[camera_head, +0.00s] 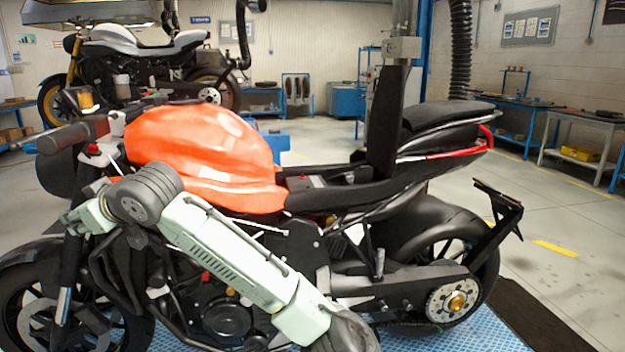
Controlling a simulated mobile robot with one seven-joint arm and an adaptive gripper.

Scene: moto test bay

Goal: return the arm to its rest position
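My arm (240,255) crosses in front of the orange motorcycle, a pale green link running from the lower middle up and left. Its dark grey ribbed joint (145,195) is in front of the motorcycle's front part. A further short pale green part (92,216) reaches left beyond that joint. I cannot make out my gripper or its fingers, so its state and anything in it are not shown. The motorcycle (205,150) stands side-on with its front to the left. My arm hides part of its lower side.
A black panel (387,120) stands upright in front of the motorcycle's rear seat (432,114). The handlebar (75,134) and front wheel (35,312) are close to my arm at left. A second motorcycle (140,62) stands behind. The floor at right (575,225) is clear.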

